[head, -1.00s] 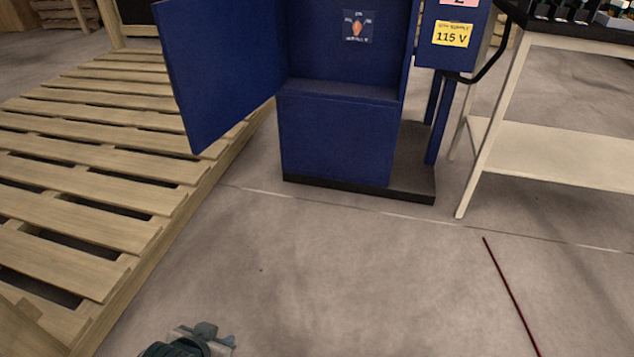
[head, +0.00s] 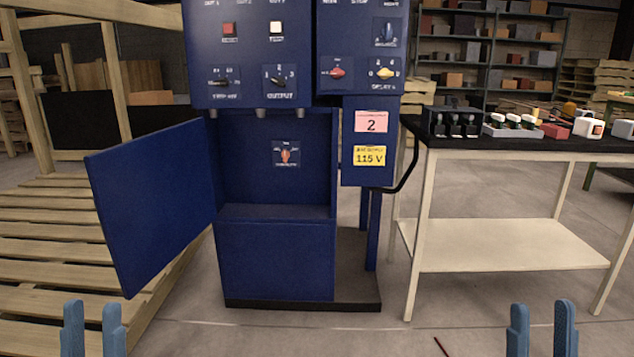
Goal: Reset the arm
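My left gripper (head: 93,325) shows at the bottom left, its two blue fingers upright and apart with nothing between them. My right gripper (head: 542,325) shows at the bottom right, also with two blue fingers apart and empty. Both are in front of the blue cabinet (head: 275,262) and touch nothing that I can see. My arms behind the fingers are out of the frame. The cabinet's door (head: 155,205) hangs open to the left. An orange knob (head: 285,156) is on the inner back wall.
A wooden pallet (head: 50,225) lies at the left. A white-legged table (head: 500,240) stands at the right with a black box (head: 455,122), a power strip (head: 512,127) and other items on it. The cabinet's upper panel carries a red button (head: 229,29) and several knobs. Open floor lies in front.

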